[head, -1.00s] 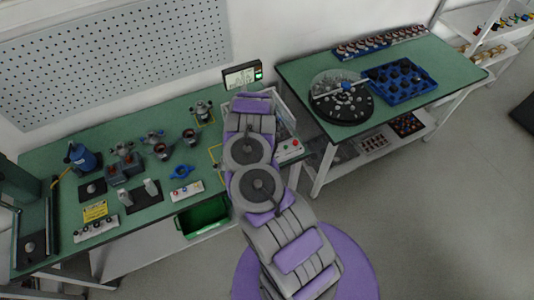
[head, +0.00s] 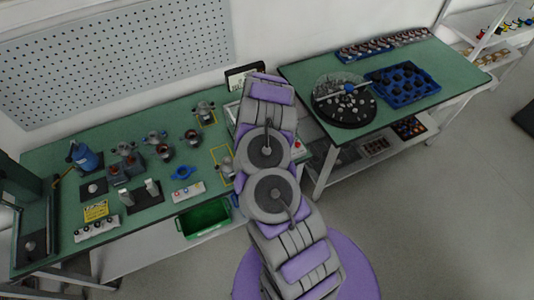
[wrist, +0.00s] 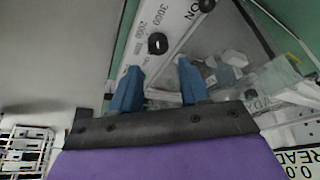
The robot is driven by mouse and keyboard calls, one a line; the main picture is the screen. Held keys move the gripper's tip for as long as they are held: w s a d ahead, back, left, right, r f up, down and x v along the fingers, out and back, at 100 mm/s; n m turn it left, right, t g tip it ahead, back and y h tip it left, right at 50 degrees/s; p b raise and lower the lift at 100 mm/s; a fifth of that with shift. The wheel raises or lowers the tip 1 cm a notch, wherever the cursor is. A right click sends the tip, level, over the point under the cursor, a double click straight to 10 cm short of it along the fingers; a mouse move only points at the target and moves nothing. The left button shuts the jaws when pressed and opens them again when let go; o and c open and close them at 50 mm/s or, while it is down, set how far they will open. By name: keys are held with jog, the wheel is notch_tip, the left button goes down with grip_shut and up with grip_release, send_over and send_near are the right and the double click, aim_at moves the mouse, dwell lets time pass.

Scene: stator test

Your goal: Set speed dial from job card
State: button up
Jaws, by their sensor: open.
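In the wrist view, a black dial (wrist: 158,43) sits on a white panel (wrist: 172,22) with printed numbers, 3000 and 2000 among them. My gripper (wrist: 158,72) has two blue fingers, spread apart with nothing between them. The dial appears just beyond the gap between the fingertips; I cannot tell the distance. My arm hides the gripper and most of the panel in the head view.
A display (head: 240,77) stands at the back of the left bench; its edge in the wrist view (wrist: 300,160) reads 0.0. Clear parts (wrist: 232,65) lie right of the dial. A round black tray (head: 345,108) and blue tray (head: 402,88) are on the right bench.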

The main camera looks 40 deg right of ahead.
jog(key=v, duration=1)
jog(key=shift+f, duration=0.15)
jog(key=shift+w+a, duration=0.1)
jog(key=shift+a, duration=0.05)
